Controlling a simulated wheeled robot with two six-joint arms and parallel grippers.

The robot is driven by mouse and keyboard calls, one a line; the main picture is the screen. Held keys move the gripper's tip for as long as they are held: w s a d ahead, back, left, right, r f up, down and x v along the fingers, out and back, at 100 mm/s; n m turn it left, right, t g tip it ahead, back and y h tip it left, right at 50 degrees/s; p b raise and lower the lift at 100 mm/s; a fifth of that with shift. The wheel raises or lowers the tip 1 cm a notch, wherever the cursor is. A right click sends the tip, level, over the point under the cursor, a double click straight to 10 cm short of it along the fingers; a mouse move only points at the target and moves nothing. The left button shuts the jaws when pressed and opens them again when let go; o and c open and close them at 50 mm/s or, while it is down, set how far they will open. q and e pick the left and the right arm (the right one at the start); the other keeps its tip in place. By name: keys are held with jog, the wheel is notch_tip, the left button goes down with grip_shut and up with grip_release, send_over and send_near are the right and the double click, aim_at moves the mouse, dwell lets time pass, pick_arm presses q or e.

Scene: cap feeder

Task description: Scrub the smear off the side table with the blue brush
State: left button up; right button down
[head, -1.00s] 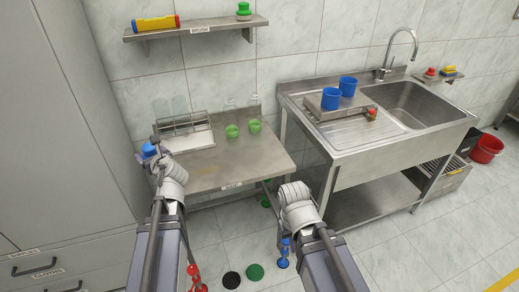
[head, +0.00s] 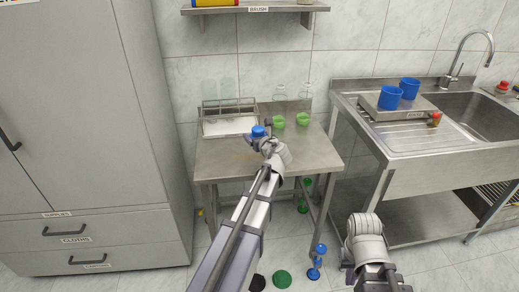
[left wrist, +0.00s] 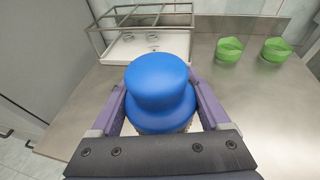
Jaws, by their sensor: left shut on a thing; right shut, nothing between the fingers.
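The blue brush (left wrist: 160,90) is upright between the fingers of my left gripper (left wrist: 162,108), which is shut on it. In the head view the brush (head: 258,131) shows as a blue knob over the side table (head: 310,160), in front of the wire rack. Its bristles are hidden, so I cannot tell whether they touch the top. A faint yellowish smear (head: 244,156) shows on the tabletop, just left of my left wrist. My right gripper (head: 364,230) is low in front of the sink unit, empty and shut; its fingertips are mostly hidden.
A wire rack on a white tray (head: 228,126) stands at the table's back left. Two green items (head: 303,119) stand at the back right. A grey cabinet (head: 90,130) is at left, a sink unit (head: 420,160) at right.

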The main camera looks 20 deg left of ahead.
pick_arm(q)
jog(key=shift+w+d+f, duration=0.35)
jog(key=shift+w+f, duration=0.3)
jog(key=shift+w, duration=0.05)
pick_arm(e)
jog(key=shift+f, duration=0.7)
pick_arm(q)
jog(key=shift+f+b, duration=0.15)
jog(key=shift+b, duration=0.2)
pick_arm(e)
jog(key=shift+f, duration=0.1)
